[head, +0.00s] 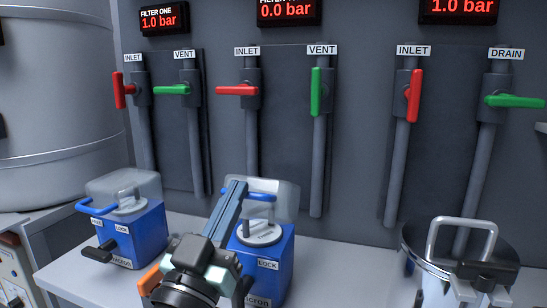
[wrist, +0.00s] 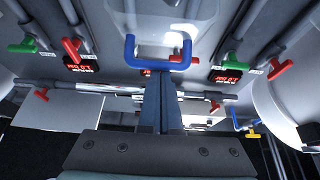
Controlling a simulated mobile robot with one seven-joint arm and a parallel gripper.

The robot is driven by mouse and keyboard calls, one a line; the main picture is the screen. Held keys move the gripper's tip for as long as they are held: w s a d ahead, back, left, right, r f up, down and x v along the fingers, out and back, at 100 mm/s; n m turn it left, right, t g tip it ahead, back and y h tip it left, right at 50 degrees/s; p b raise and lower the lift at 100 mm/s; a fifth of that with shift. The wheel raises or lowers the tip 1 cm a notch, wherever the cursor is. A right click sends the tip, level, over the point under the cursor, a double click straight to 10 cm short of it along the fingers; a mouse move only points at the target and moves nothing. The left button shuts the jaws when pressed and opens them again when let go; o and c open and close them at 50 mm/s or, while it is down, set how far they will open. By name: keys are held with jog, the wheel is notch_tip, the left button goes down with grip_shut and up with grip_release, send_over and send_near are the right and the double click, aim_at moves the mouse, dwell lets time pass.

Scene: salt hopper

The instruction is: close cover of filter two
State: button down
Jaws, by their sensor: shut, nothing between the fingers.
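Filter two is the middle blue box (head: 275,266), under the 0.0 bar display. Its clear cover (head: 284,199) appears raised above a white-and-grey disc (head: 261,234) on the box top. The cover's blue handle (head: 262,197) is at its front. In the wrist view the blue handle (wrist: 130,50) shows as a U shape just past my fingertips, with the clear cover (wrist: 160,20) beyond. My gripper (head: 235,187) is shut and empty, its fingers pointing up in front of the cover. The fingers (wrist: 158,78) are close to the handle; I cannot tell if they touch it. My arm hides part of the box.
Filter one (head: 135,240) stands to the left with its clear cover down. A metal pot (head: 435,255) with a bail handle stands at right. Red and green valve levers (head: 237,90) line the back wall. A large grey tank (head: 60,100) is at far left.

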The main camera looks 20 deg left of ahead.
jog(key=f+b, duration=0.1)
jog(key=b, duration=0.1)
jog(key=s+f+t+b, duration=0.1)
jog(key=b, duration=0.2)
jog(key=f+t+b, duration=0.1)
jog(key=f+b, duration=0.1)
jog(key=shift+s+b, duration=0.3)
jog(key=shift+b, duration=0.05)
jog(key=shift+s+f+b, duration=0.15)
jog(key=shift+f+b, duration=0.05)
jog(key=shift+b, duration=0.45)
jog(key=f+b, duration=0.1)
jog(key=b, duration=0.1)
jog(key=s+f+b, duration=0.1)
jog(key=f+b, duration=0.1)
jog(key=b, duration=0.1)
